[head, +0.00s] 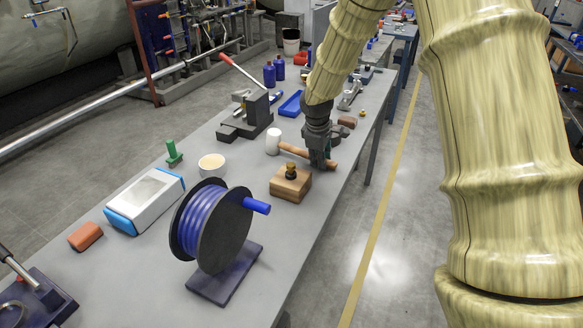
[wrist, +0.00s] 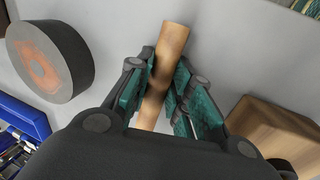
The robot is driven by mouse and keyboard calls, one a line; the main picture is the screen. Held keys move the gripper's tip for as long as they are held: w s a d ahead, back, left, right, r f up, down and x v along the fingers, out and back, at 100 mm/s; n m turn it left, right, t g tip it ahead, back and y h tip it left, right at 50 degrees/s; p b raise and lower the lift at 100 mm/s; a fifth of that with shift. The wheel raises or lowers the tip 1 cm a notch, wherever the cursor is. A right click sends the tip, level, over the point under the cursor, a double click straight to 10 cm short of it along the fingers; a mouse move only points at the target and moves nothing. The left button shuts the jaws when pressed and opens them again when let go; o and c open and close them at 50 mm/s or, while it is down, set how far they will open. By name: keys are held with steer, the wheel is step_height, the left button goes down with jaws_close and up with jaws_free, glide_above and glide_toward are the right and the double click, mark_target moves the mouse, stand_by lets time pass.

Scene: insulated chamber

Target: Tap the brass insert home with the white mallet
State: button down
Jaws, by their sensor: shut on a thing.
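The white mallet (head: 274,141) has a white head and a wooden handle. My gripper (head: 321,160) is shut on the handle near its free end, in the head view. The handle (wrist: 170,50) also shows between my gripper's green-padded fingers (wrist: 165,90) in the wrist view, where the mallet's head is out of sight. The brass insert (head: 291,171) stands upright on top of a wooden block (head: 290,186). The mallet head is behind and left of the insert, apart from it. The wrist view shows part of a wooden block (wrist: 270,130) at right. I cannot tell how deep the insert sits.
A blue hose reel (head: 222,225) stands at the front of the grey bench (head: 130,270). A white box (head: 146,200), a cream-filled cup (head: 212,166) and a green-handled stamp (head: 173,154) lie to the left. A red-levered press (head: 247,112) and blue tray (head: 290,104) stand behind.

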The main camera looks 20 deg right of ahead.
steer(key=shift+r, duration=0.15)
stand_by(0.3)
steer(key=shift+r+p, duration=2.6)
steer(key=shift+r, duration=0.3)
